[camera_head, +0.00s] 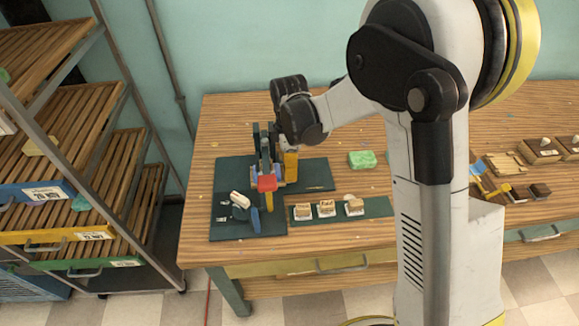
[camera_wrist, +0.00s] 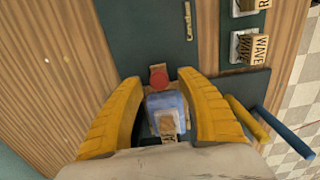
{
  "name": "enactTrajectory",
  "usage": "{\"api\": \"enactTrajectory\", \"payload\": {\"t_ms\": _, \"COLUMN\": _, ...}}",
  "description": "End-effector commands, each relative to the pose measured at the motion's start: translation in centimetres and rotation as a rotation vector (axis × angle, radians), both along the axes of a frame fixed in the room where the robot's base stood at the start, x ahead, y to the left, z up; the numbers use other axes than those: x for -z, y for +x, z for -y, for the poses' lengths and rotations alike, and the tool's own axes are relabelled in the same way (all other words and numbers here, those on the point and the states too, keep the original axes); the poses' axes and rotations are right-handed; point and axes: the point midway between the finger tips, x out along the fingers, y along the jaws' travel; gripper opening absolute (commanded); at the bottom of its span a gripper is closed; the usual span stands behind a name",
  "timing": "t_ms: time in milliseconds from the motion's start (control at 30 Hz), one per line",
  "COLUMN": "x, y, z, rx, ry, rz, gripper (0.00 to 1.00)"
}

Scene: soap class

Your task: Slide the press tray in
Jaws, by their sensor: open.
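The press stands on a dark green base (camera_head: 240,172) at the left of the table, with a red part (camera_head: 267,183) at its front. My gripper (camera_head: 281,172) is down at the press, partly hidden by it in the head view. In the wrist view the yellow fingers of my gripper (camera_wrist: 165,88) are spread apart on either side of a blue piece, seemingly the press tray (camera_wrist: 162,101). A small tan block (camera_wrist: 168,123) lies on the blue piece. A red knob (camera_wrist: 158,79) is just beyond it. I cannot tell whether the fingers touch the blue piece.
A dark green strip (camera_head: 380,207) holds several small stamp blocks. A green sponge-like block (camera_head: 362,159) lies behind them. Yellow (camera_wrist: 246,119) and blue (camera_wrist: 283,129) bars stick out beside my right finger in the wrist view. A slatted rack (camera_head: 75,160) stands left of the table.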

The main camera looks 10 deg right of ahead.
Motion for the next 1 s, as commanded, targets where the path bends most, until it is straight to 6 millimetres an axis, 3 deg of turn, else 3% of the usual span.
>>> {"api": "enactTrajectory", "payload": {"t_ms": 167, "x": -1.5, "y": 0.0, "z": 0.0, "rx": 0.0, "ry": 0.0, "rz": 0.0, "gripper": 0.45}}
{"api": "enactTrajectory", "payload": {"t_ms": 600, "x": -10.4, "y": 0.0, "z": 0.0, "rx": -0.001, "ry": 0.001, "rz": 0.0, "gripper": 0.45}}
{"api": "enactTrajectory", "payload": {"t_ms": 767, "x": -11.8, "y": 0.0, "z": 0.0, "rx": -0.001, "ry": 0.001, "rz": 0.0, "gripper": 0.45}}
{"api": "enactTrajectory", "payload": {"t_ms": 1000, "x": -12.0, "y": 0.0, "z": 0.0, "rx": -0.001, "ry": 0.001, "rz": 0.0, "gripper": 0.45}}
